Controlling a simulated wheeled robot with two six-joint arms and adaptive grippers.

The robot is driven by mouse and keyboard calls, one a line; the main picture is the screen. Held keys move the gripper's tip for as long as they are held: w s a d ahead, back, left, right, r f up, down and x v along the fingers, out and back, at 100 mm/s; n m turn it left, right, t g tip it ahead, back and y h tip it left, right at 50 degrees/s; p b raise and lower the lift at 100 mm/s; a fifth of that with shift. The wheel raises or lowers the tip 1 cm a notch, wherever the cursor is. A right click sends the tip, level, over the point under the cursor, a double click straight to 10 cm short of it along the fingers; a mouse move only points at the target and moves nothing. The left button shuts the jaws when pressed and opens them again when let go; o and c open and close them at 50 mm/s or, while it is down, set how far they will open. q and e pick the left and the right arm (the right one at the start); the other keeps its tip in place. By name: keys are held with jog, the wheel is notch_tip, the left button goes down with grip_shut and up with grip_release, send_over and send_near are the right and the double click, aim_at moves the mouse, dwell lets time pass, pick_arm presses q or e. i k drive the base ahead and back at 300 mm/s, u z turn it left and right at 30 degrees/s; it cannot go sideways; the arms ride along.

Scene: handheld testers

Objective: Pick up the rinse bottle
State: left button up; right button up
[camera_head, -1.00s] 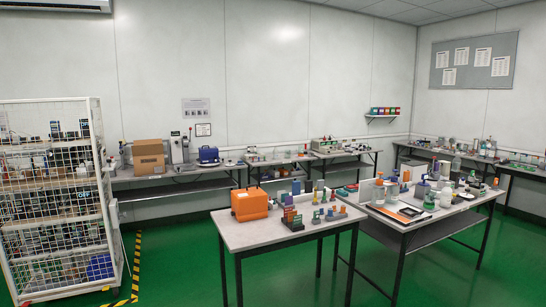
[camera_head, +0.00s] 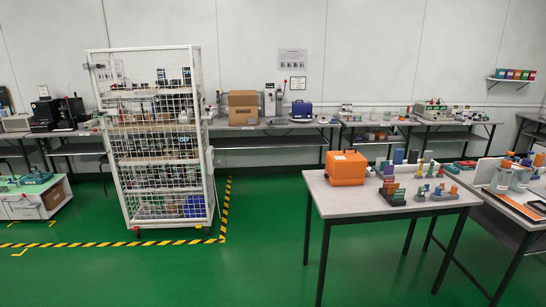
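I cannot pick out the rinse bottle for certain. The rest of that table is cut off. Neither of my grippers shows in the view.
A white wire cage cart (camera_head: 205,140) full of small items stands centre left, beside yellow-black floor tape (camera_head: 225,205). A grey table (camera_head: 340,205) carries an orange case (camera_head: 346,168) and small coloured items. Benches line the back wall. The green floor (camera_head: 260,270) in front is clear.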

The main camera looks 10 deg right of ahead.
aim_at(373, 114)
jog(key=i, duration=5.2)
jog(key=z, duration=1.35)
jog(key=i, duration=1.9)
jog(key=z, duration=1.75)
jog(key=i, duration=2.85)
